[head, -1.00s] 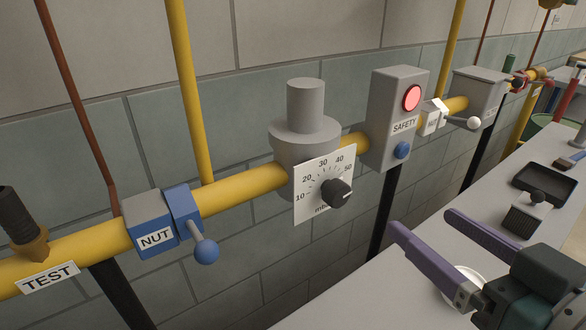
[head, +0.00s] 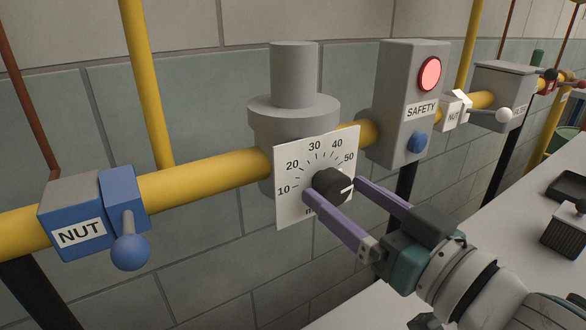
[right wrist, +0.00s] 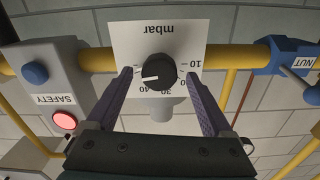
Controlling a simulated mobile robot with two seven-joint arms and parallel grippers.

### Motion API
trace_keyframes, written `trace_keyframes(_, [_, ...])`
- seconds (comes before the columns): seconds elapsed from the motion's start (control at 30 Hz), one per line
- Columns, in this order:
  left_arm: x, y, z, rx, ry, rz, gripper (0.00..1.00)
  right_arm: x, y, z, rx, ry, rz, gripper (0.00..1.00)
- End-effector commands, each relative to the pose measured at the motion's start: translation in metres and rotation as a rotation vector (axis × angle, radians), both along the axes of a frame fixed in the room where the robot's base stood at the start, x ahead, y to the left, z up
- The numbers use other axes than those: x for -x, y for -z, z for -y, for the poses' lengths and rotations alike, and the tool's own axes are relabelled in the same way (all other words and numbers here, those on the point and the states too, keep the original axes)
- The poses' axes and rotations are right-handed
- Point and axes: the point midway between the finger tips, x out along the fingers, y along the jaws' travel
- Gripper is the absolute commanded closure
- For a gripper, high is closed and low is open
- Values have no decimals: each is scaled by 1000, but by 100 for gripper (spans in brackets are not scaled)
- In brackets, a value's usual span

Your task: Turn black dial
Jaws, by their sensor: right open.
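The black dial (head: 332,186) sits on a white scale plate (head: 290,211) marked 10 to 50, fixed to a grey regulator on the yellow pipe. Its white pointer line points to the right in the head view, near or just past the 50 mark. My right gripper (head: 333,188) is open with its two purple fingers on either side of the dial. In the right wrist view the dial (right wrist: 159,70) lies between and beyond the fingertips, with gaps on both sides. I cannot tell in the head view whether a finger touches it. My left gripper is not in view.
A grey SAFETY box (head: 409,105) with a red light and blue button is right of the regulator. A blue NUT valve (head: 92,215) with a ball handle is left.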

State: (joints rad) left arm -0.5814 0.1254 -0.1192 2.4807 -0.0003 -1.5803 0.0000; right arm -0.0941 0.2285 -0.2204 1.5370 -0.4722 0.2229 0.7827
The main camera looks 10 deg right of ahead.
Motion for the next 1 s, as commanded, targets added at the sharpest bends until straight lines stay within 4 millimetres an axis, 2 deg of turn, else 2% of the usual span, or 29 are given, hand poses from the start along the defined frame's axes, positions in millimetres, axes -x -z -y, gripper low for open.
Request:
trace_keyframes(0.13, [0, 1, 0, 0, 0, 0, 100, -9, 0, -3, -1, 0, 0, 15])
trace_keyframes(0.4, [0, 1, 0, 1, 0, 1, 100, -10, 0, -4, -1, 0, -1, 15])
trace_keyframes(1.0, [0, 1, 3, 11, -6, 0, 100, -10, 0, -4, 0, 0, 0, 82])
